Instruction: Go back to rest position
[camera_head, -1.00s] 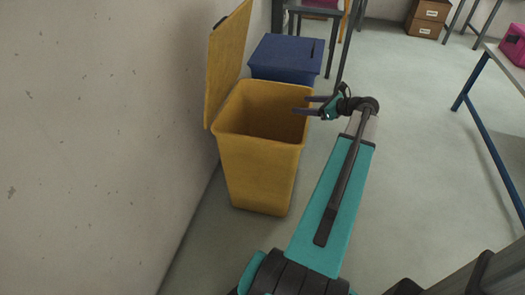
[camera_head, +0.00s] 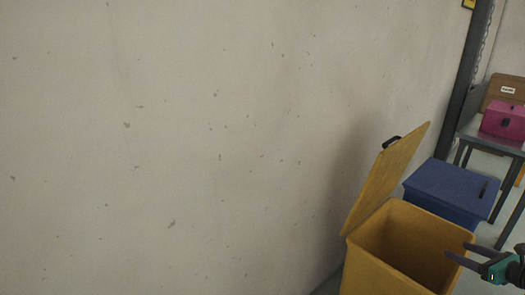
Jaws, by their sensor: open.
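My gripper (camera_head: 462,254) is at the lower right edge of the head view. Its two dark fingers are apart, with nothing between them, and they point left over the right rim of a yellow bin. The yellow bin (camera_head: 378,277) stands at the bottom right with its lid (camera_head: 388,178) raised toward the wall. What I can see of its inside looks empty; its bottom is hidden. Most of my arm is out of the picture.
A pale, chipped wall (camera_head: 170,150) fills the left and middle. A blue bin (camera_head: 450,190) with its lid down stands behind the yellow one. A grey table (camera_head: 476,133) at the right bears a pink box (camera_head: 504,121) and a brown box (camera_head: 503,89).

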